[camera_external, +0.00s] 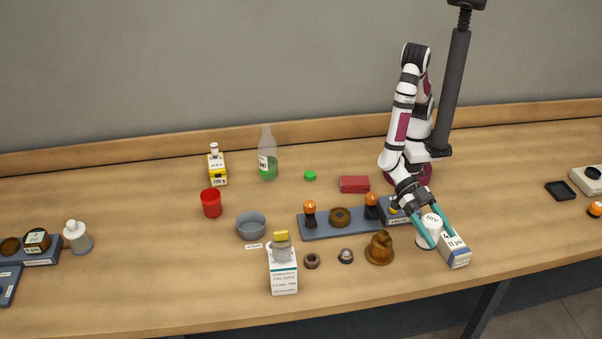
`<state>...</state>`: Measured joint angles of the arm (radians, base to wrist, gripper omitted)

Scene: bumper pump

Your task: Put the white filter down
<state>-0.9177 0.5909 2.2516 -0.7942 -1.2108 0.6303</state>
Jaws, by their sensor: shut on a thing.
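The white filter (429,229) is a short white cylinder with dark lettering on its top, at the right front of the table. My gripper (440,238) reaches down over it, with one teal finger on each side, and is shut on it. The fingers hide part of its sides. I cannot tell whether its underside touches the table. A white box (456,252) with a "psi" label stands just to its right, close to the right finger.
A blue-grey rack (325,228) with orange-topped knobs lies just left of my gripper. A brown bell-shaped piece (379,248) stands to the left of the filter. A white carton (283,270) stands farther left. Free table lies right of the psi box, before a black tray (560,191).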

